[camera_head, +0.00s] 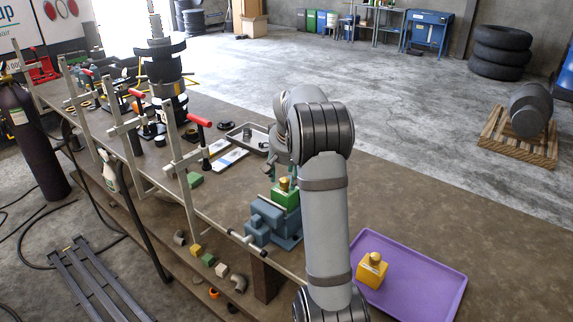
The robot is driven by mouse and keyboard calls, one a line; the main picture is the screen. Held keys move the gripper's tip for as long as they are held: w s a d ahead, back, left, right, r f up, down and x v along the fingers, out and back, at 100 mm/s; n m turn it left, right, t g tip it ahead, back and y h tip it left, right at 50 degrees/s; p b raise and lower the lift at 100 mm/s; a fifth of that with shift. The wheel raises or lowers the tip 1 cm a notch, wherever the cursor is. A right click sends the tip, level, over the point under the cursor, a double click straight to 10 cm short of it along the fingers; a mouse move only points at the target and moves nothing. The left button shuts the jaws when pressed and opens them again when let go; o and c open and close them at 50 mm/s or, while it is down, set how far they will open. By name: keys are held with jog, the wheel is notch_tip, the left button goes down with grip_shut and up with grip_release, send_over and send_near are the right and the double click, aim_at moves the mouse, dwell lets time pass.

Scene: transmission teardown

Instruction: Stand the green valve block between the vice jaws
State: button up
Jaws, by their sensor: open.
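The green valve block (286,198) with a brass knob on top is upright at the blue vice (267,222). It appears to sit between the vice jaws, but how deep it is seated cannot be made out. My gripper (279,172) is open just above the block, around or close over its brass knob. It is small and partly hidden behind my own arm, so I cannot tell whether the fingers touch the knob.
A purple tray (425,285) on the right holds a yellow block (372,269) with a brass knob. A grey tray (246,134), red-handled clamps (200,122) and a tall dark gear stack (165,75) stand farther back.

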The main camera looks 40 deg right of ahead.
jog(key=v, duration=1)
